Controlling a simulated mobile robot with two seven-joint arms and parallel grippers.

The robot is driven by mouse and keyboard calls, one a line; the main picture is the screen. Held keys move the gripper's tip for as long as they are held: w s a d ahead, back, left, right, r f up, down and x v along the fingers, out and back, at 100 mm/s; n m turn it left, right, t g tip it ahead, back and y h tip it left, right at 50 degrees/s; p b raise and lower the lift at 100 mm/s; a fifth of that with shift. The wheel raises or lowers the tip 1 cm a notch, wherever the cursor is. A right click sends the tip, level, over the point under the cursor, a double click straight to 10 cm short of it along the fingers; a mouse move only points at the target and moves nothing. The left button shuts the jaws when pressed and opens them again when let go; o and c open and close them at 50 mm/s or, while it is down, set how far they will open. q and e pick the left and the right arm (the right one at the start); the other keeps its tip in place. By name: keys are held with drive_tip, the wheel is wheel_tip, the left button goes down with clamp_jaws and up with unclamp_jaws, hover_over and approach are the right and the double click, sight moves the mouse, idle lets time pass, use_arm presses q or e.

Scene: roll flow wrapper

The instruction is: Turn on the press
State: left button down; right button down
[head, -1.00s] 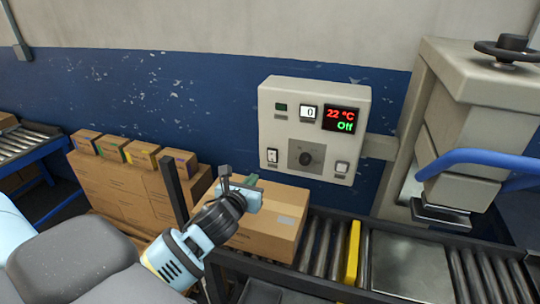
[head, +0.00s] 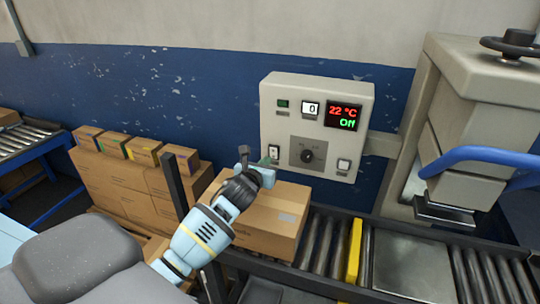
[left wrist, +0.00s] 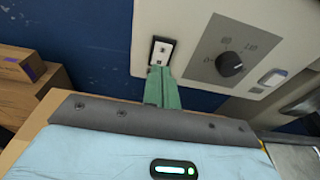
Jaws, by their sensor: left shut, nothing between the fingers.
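The press (head: 468,130) stands at the right, with a beige control box (head: 318,92) beside it on the blue wall. The box's display (head: 343,116) reads 22 °C in red and Off in green. A small green lamp (head: 283,104) sits at its upper left. A rocker switch (head: 274,152) is at the lower left; it also shows in the left wrist view (left wrist: 161,50). My left gripper (head: 271,161) is shut and empty, its green fingertips (left wrist: 160,72) at the switch's lower edge. I cannot tell whether they touch. My right gripper is out of view.
A dial (head: 307,155) and a second switch (head: 343,165) are right of the rocker switch. A cardboard box (head: 270,222) lies on the roller conveyor (head: 325,240) below my left gripper. A blue bar (head: 480,156) juts out before the press. Stacked cartons stand left.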

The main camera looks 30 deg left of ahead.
sight(273, 150)
use_arm(q)
drive_tip(key=shift+w+a+r, duration=0.15)
drive_tip(key=shift+w+a, duration=0.1)
drive_tip(key=shift+w, duration=0.65)
drive_tip(key=shift+w+a+r, duration=0.1)
drive_tip(key=shift+w+a, duration=0.1)
drive_tip(key=shift+w, duration=0.7)
drive_tip(key=shift+w, duration=0.1)
